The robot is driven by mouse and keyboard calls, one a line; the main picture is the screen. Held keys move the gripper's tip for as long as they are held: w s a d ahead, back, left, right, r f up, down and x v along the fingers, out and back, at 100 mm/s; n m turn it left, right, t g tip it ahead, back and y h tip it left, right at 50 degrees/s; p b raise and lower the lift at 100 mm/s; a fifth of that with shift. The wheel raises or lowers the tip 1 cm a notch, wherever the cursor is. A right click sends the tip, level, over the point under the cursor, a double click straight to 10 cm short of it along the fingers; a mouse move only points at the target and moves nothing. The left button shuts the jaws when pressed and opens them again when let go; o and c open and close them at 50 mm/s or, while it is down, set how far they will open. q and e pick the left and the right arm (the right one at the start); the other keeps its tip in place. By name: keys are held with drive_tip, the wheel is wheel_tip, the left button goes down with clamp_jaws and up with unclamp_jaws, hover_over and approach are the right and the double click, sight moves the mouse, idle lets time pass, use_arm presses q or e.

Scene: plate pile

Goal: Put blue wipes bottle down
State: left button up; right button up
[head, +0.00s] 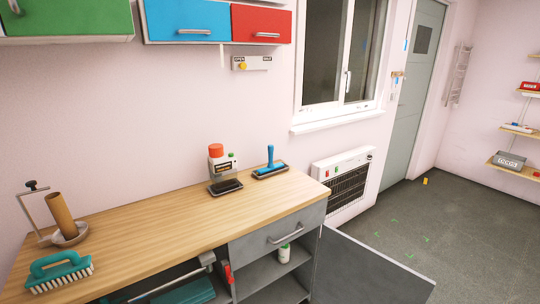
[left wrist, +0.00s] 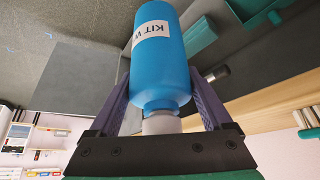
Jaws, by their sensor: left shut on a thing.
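The blue wipes bottle (left wrist: 165,65) fills the middle of the left wrist view. It has a white label with partly readable lettering, "KIT W", and a white neck or cap (left wrist: 161,123) on the side near my palm. My left gripper (left wrist: 160,88) is shut on it, with a purple-grey finger on each side. The bottle and my left gripper do not show in the head view. My right gripper is in neither view. The wooden worktop (head: 160,232) runs across the head view.
On the worktop stand a green brush (head: 58,270), a brown roll on a holder (head: 62,214), a red-topped dispenser (head: 217,160) and a blue-handled tool on a tray (head: 270,160). Its middle is clear. Below, an open cabinet door (head: 365,272) juts out; a white bottle (head: 284,253) stands inside.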

use_arm(q)
drive_tip(key=shift+m+h, duration=0.3)
drive_tip(key=shift+m, duration=0.2)
drive_tip(key=d+r, duration=0.2)
drive_tip(key=r, duration=0.1)
drive_tip(key=d+r, duration=0.1)
drive_tip(key=r, duration=0.1)
drive_tip(key=s+d+f+n+y, duration=0.1)
drive_tip(key=s+d+n+y, duration=0.1)
drive_tip(key=d, duration=1.4)
drive_tip(key=shift+d+f+n, duration=0.15)
drive_tip(key=shift+f+n, duration=0.1)
drive_tip(key=shift+n, duration=0.55)
